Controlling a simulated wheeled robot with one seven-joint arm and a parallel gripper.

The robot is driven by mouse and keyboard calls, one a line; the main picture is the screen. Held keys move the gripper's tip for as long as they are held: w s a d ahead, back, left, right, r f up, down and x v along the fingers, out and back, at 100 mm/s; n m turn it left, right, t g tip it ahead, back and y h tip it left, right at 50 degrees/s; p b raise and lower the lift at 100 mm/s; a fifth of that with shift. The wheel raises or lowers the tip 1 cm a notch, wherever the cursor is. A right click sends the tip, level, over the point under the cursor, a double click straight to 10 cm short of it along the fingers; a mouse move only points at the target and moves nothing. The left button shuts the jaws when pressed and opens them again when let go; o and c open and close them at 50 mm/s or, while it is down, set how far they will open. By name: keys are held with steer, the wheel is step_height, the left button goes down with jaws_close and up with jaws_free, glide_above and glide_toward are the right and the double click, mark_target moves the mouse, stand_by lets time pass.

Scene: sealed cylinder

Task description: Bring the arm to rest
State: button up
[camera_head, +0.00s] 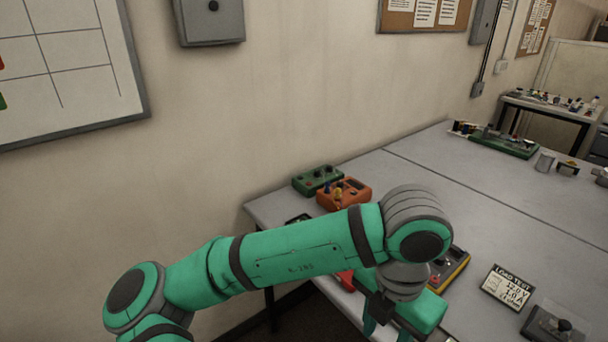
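My teal and grey arm (295,252) reaches from the lower left across to the right, over the near left part of the grey table. It bends down at a grey-banded joint. My gripper (387,332) hangs below that joint at the bottom edge of the view, pointing down. Two teal finger parts show with a gap between them, but their tips are cut off by the frame. I cannot tell whether anything is between them.
The table (541,222) holds an orange box (344,195), a green box (317,180), a yellow-edged meter (452,268), a "LOAD TEST" display (508,288) and a dark device (552,326). A green board (505,143) lies farther back. The table's middle is clear. A wall stands behind.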

steer(key=w+d+r+n+t+h, duration=0.1)
steer(key=w+d+r+n+h, duration=0.1)
steer(key=d+n+h, duration=0.7)
steer(key=w+d+r+n+t+h, duration=0.15)
steer(key=w+d+n+h, duration=0.35)
steer(key=d, duration=0.6)
steer(key=w+a+f+n+t, duration=0.4)
steer(key=a+f+n+t, duration=0.3)
steer(key=n+t, duration=0.7)
steer(key=s+a+f+n+y, duration=0.5)
steer(key=a+f+n, duration=0.2)
steer(key=f+n, duration=0.1)
steer(key=s+a+f+n+y, duration=0.4)
steer(key=a+f+n+y, duration=0.1)
steer(key=a+f+n, duration=0.25)
steer(key=s+a+f+n+y, duration=0.1)
steer(key=s+a+f, duration=0.1)
steer(key=s+a, duration=0.2)
steer(key=s+a+f+y, duration=0.2)
steer(key=s+a, duration=0.2)
steer(key=s, duration=0.6)
steer(key=s+a+f+n+g+y, duration=0.1)
steer(key=s+a, duration=0.3)
steer(key=s, duration=0.4)
steer(key=shift+f+n, duration=0.35)
steer(key=shift+f, duration=0.05)
